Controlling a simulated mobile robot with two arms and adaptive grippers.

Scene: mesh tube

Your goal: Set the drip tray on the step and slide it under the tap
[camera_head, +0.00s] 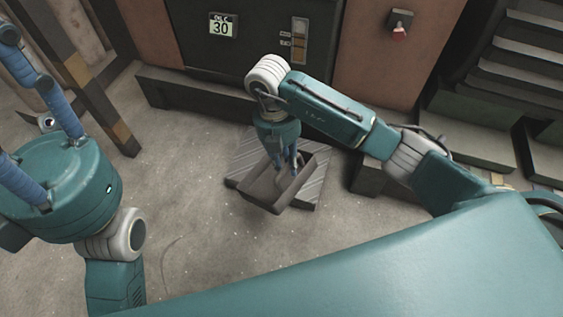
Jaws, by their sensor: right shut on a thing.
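The drip tray (262,193) is a dark, open, shallow box near the middle of the head view. My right gripper (288,170) reaches down over it, its blue fingers shut on the tray. A ribbed grey plate (247,158), which may be the step, lies beneath and around the tray. I cannot tell whether the tray touches it. My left gripper (22,122) is at the left edge, empty as far as I see, with its blue fingers spread and their ends partly cut off. I cannot make out a tap; the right arm hides part of the machine.
A dark machine front (244,58) with a display reading 30 stands at the back. A low dark ledge (195,96) runs along its foot. A striped post (85,80) stands at left, and dark stairs (520,60) at right. Bare floor (190,225) is clear left of the tray.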

